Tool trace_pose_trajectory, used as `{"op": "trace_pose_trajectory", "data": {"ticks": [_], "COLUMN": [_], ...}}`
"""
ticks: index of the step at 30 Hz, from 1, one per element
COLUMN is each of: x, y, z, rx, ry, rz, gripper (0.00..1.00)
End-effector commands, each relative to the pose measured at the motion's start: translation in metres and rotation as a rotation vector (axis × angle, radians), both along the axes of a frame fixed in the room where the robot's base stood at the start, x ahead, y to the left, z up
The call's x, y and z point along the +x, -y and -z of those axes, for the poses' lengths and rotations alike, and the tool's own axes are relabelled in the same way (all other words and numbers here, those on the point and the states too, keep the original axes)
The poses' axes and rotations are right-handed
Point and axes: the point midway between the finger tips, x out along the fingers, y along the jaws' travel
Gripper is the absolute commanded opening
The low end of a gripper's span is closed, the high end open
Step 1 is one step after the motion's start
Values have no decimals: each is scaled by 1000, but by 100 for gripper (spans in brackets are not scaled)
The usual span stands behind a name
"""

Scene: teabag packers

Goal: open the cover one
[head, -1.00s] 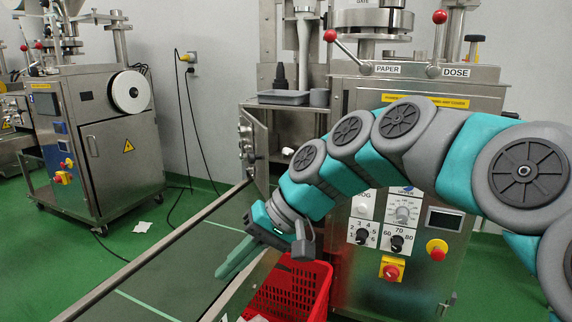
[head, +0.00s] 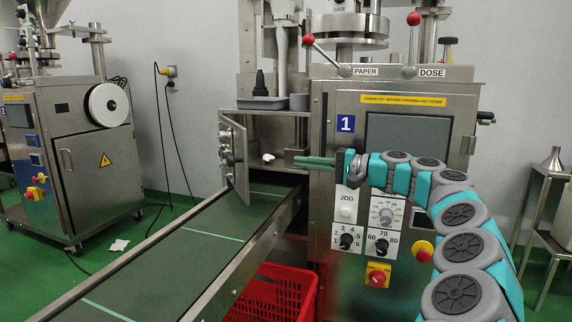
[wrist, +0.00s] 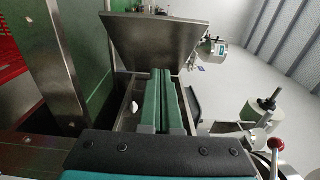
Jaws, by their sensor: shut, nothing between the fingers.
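Machine one has a blue "1" label (head: 346,124) on its front. Its steel cover (head: 236,165) stands swung out at the left of the opening, with latch hardware on its face. The compartment behind is exposed. My gripper (head: 297,162) is shut and empty, its green fingers pointing left across the front of the opening, apart from the cover. In the wrist view the fingers (wrist: 164,78) point toward the broad steel cover plate (wrist: 155,40). A small white item (head: 268,157) lies inside the compartment.
A green conveyor (head: 200,238) with steel rails runs out below the cover toward the lower left. A red crate (head: 270,292) stands beside it. Red-knobbed levers (head: 309,40) rise above the panel. Another machine (head: 75,140) stands at the left.

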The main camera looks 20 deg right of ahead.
Motion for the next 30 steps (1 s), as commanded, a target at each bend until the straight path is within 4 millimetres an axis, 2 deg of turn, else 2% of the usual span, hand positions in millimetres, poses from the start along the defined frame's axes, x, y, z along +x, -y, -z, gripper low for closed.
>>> {"op": "trace_pose_trajectory", "data": {"ticks": [15,24,30], "x": [56,50,49], "y": [-73,-102,-109], "z": [2,0,0], "rx": [-3,-1,-2], "ry": [-3,-1,-1], "rz": [-3,-2,0], "gripper": [0,0,0]}}
